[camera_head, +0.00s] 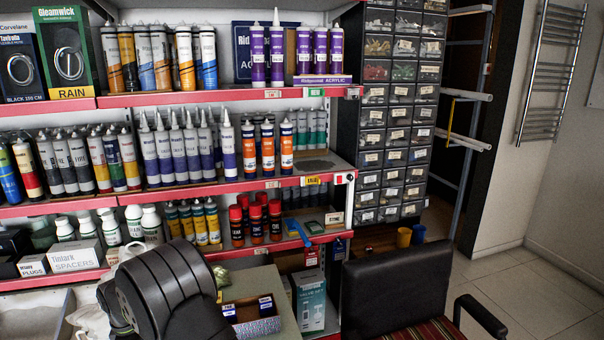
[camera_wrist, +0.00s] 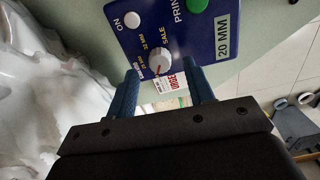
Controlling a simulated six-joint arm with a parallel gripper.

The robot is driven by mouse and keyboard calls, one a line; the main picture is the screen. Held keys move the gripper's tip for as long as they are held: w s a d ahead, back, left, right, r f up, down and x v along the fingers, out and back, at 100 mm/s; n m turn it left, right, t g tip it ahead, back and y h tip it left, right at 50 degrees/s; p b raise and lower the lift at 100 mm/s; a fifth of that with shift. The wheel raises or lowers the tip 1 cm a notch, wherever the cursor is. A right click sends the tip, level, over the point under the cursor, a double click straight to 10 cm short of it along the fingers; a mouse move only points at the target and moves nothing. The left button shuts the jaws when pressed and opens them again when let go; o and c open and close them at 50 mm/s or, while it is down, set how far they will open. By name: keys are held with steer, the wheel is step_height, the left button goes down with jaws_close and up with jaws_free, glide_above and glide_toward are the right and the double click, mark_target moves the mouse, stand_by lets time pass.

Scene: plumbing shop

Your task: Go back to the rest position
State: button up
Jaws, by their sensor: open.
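My gripper (camera_wrist: 172,88) shows in the wrist view with its two blue fingers apart and nothing between them. Beyond the fingertips is a blue panel (camera_wrist: 190,35) with a white knob (camera_wrist: 159,61), a white button (camera_wrist: 132,19), a green button (camera_wrist: 197,5) and a "20 MM" label. A small red and white label (camera_wrist: 170,83) shows between the fingers. I cannot tell whether the fingers touch the panel. In the head view a dark part of my arm stands at the lower left, and my gripper is not visible there.
A shelf unit (camera_head: 230,95) with red edges holds several rows of tubes and bottles. A drawer cabinet (camera_head: 395,110) stands to its right. A black chair (camera_head: 400,290) is at the lower right. A box (camera_head: 252,315) sits beside my arm. Tiled floor (camera_head: 535,295) is open at the right.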

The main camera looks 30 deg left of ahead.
steer(key=shift+f, duration=1.15)
steer(key=shift+r, duration=0.15)
step_height(320, 180, up, 17)
step_height(320, 180, down, 18)
steer(key=shift+r, duration=0.2)
steer(key=shift+r+m, duration=0.2)
steer(key=shift+m, duration=0.6)
steer(key=m, duration=0.6)
steer(key=shift+m, duration=0.4)
steer(key=m, duration=0.3)
steer(key=shift+m, duration=2.4)
